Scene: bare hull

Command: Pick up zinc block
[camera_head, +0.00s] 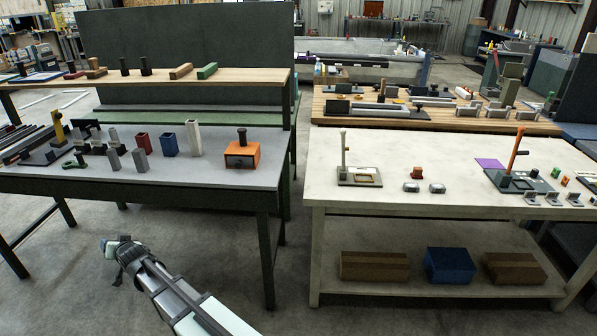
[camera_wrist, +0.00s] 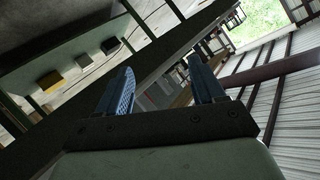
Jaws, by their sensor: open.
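Several upright grey metal blocks (camera_head: 126,149) stand on the grey left table. I cannot tell which of these is the zinc block. My gripper (camera_head: 108,246) hangs in front of the left table, low over the floor and well apart from all blocks. In the wrist view the two blue fingers of my gripper (camera_wrist: 163,82) are spread with nothing between them.
The left table (camera_head: 215,185) carries a red cup, a blue cup, a white post and an orange box (camera_head: 241,155). The right table (camera_head: 455,160) holds tool stands; brown and blue boxes (camera_head: 449,265) lie on its lower shelf. An open floor gap separates the tables.

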